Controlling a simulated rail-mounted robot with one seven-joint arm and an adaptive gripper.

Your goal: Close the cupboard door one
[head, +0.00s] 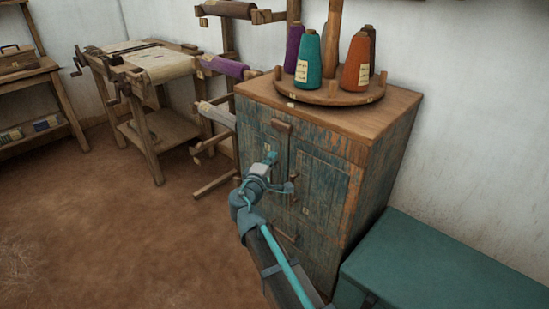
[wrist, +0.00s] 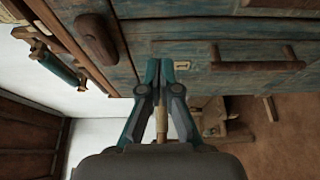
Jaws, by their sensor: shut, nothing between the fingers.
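The cupboard (head: 372,165) is a weathered blue-green wooden cabinet with a bare wood top, right of centre in the head view. Its front has panelled fronts, wooden handles and small number labels. My gripper (head: 270,158) is in front of the left part of that front. In the wrist view the gripper (wrist: 160,68) has its fingertips together and empty, just in front of the cupboard face. A label (wrist: 182,65) and a long wooden handle (wrist: 258,60) show to the right of the fingertips, a rounded handle (wrist: 95,38) to their left. I cannot tell whether door one stands ajar.
Cones of yarn (head: 309,55) stand on a round wooden tray (head: 330,98) on the cupboard top. A teal chest (head: 445,265) is close at the right. A wooden frame with rolls (head: 222,68) and a work table (head: 165,132) stand behind left. The earthen floor at left is clear.

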